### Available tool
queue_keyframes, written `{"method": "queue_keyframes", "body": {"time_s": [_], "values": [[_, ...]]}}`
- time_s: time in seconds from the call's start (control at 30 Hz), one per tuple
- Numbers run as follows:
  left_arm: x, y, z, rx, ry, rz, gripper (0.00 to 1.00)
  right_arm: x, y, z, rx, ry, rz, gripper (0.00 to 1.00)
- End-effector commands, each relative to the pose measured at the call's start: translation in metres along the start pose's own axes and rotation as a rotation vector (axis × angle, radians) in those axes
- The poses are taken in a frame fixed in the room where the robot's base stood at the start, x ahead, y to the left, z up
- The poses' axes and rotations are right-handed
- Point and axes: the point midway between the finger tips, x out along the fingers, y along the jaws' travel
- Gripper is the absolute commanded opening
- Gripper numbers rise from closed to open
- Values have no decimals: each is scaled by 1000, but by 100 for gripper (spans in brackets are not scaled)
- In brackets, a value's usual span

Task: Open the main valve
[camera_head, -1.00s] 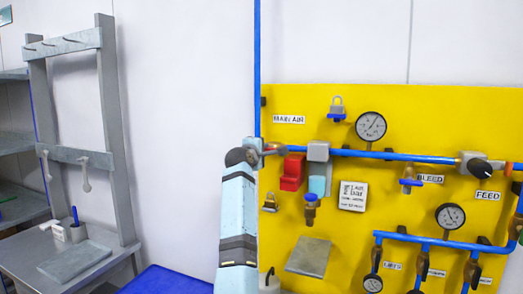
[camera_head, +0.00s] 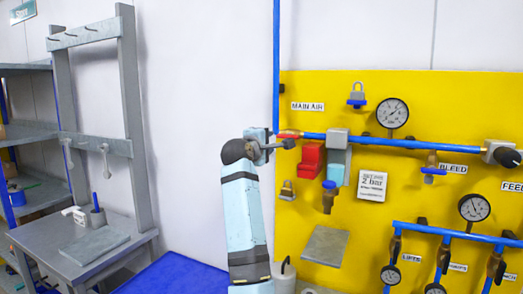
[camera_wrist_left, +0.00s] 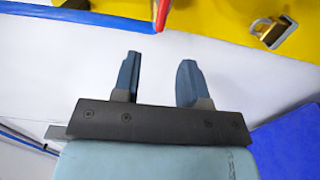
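The main valve shows as a small red lever (camera_head: 289,134) on the blue pipe under the MAIN AIR label (camera_head: 308,106), at the panel's left edge. My left gripper (camera_head: 285,145) is right at this lever in the head view and partly covers the valve. In the left wrist view my left gripper (camera_wrist_left: 158,68) is open, with its two fingers apart and nothing between them. The red lever's end (camera_wrist_left: 163,14) shows just past the fingertips, apart from them. The valve's body is hard to make out. My right gripper is not in view.
A brass padlock (camera_head: 287,190) hangs below the main valve. A grey bench (camera_head: 60,250) and shelves stand at left.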

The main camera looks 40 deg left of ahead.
Motion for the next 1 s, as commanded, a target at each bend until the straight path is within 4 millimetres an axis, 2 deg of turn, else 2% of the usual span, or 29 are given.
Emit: {"method": "queue_keyframes", "body": {"time_s": [0.1,0.3,0.87,0.97,1.0], "values": [[-20,-2,0,0,1,1,39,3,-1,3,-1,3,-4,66],[-35,0,0,0,0,0,39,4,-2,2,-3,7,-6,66],[-36,0,0,1,0,-1,39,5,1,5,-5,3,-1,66],[-35,-10,3,30,1,-9,39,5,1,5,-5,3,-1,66],[-34,-19,6,61,1,-18,39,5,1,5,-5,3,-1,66]]}}
